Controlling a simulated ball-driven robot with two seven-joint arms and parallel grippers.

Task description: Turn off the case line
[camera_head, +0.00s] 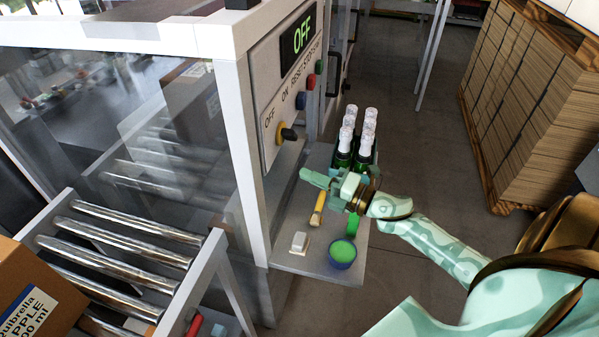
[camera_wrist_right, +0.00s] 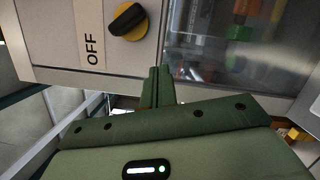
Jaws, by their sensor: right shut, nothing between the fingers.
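The case line's control panel (camera_head: 262,97) stands on the white frame's front. Its display (camera_head: 298,40) reads OFF in green. A yellow rotary knob with a black handle (camera_head: 287,134) sits low on the panel, near the OFF and ON labels. The knob also shows in the right wrist view (camera_wrist_right: 129,20), beside the OFF label (camera_wrist_right: 90,46). My right gripper (camera_head: 315,179) is shut and empty, below the knob and apart from it, above the small shelf. Its closed fingers (camera_wrist_right: 158,87) show in the right wrist view. My left gripper is not in view.
Blue, red and green buttons (camera_head: 310,82) line the panel. Several white-topped green bottles (camera_head: 363,143) stand behind my gripper. The grey shelf (camera_head: 295,262) holds a blue bowl (camera_head: 342,253) with green contents and a yellow-handled tool (camera_head: 318,207). A roller conveyor (camera_head: 128,240) and carton (camera_head: 30,285) are left.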

